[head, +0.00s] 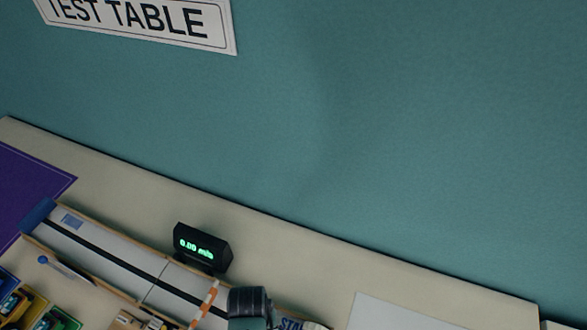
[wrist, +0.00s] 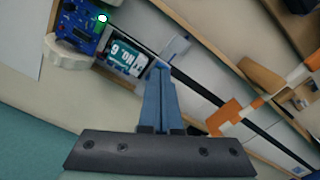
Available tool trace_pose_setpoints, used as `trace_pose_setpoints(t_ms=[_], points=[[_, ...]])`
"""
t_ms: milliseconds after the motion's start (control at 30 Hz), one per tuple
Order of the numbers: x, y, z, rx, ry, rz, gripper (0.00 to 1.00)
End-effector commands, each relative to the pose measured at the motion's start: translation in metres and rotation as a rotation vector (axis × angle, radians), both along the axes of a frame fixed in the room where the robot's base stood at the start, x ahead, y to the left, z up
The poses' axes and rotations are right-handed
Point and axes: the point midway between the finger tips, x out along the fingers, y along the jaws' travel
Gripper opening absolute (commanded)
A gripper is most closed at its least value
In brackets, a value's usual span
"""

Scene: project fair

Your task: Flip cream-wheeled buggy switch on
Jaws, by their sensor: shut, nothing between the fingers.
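In the wrist view, a blue board (wrist: 78,22) with a bright lamp and green glow sits at the top left. A cream wheel (wrist: 68,53) is beside it, so this appears to be the cream-wheeled buggy, partly cut off.
A track (head: 100,258) with a black line runs along the table. A black speed display (head: 202,247) reads 0.00 m/s. An orange-and-white striped bar (head: 205,303) crosses the track. Small cars (head: 15,303) stand at the lower left. A pale sheet (head: 385,315) lies at right.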

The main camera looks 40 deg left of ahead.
Motion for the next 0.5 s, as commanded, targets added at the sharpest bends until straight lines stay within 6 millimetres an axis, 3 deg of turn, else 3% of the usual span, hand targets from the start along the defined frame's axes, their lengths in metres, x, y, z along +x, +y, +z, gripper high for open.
trace_pose_setpoints(t_ms=[500], points=[[0.000, 0.000, 0.043, 0.001, -0.001, 0.000, 0.00]])
